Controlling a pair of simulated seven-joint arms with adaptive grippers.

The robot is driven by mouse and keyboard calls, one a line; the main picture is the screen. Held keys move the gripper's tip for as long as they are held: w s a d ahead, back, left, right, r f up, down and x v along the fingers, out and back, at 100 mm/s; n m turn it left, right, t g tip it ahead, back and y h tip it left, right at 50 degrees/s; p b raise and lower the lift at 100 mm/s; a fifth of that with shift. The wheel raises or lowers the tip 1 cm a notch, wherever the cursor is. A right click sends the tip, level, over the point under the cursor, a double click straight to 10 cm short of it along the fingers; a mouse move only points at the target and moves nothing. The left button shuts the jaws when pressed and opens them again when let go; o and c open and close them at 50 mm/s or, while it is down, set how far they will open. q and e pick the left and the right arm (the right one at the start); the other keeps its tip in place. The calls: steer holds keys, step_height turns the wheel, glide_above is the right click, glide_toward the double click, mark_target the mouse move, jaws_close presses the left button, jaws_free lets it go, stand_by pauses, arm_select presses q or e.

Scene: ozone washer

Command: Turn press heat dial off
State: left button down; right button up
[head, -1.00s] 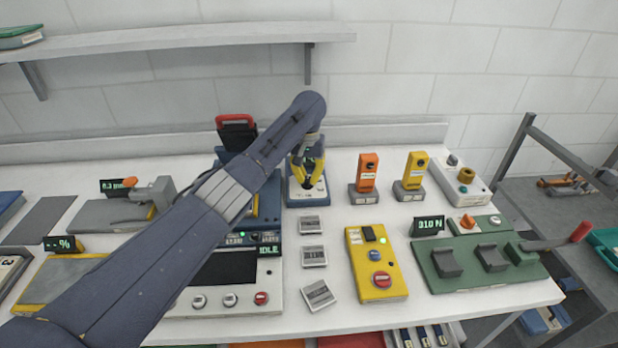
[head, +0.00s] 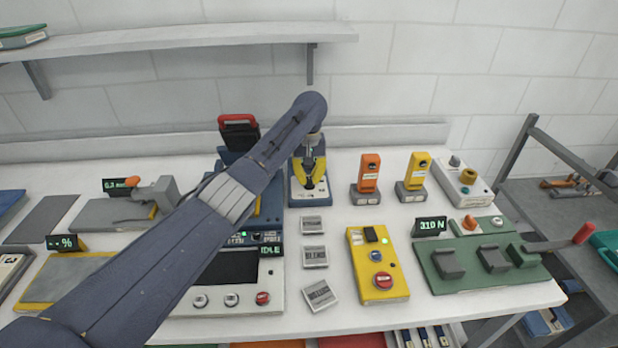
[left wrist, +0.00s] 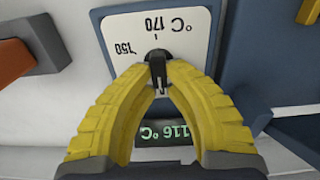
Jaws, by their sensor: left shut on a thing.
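The press heat dial (left wrist: 157,66) is a small black knob on a white face plate (left wrist: 192,22) marked 150, 170 and °C, which appears upside down in the left wrist view. My left gripper (left wrist: 158,80) has its two yellow fingers closed around the knob. A dark display (left wrist: 165,132) beside the plate reads 116 °C. In the head view, my left gripper (head: 309,184) points down onto the blue dial box (head: 294,199) behind the middle of the bench, and its fingers hide the knob. My right gripper is not in view.
Orange (head: 368,178) and yellow (head: 413,176) upright devices stand right of the dial box. A blue press with a red handle (head: 238,120) is close on its left. Small labelled packets (head: 314,257) lie in front. The wall is behind.

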mark_target(309, 177)
arm_select(q)
steer(key=shift+f, duration=0.1)
steer(key=c, duration=1.4)
jaws_free()
step_height(309, 177, up, 12)
steer(key=shift+r, duration=0.1)
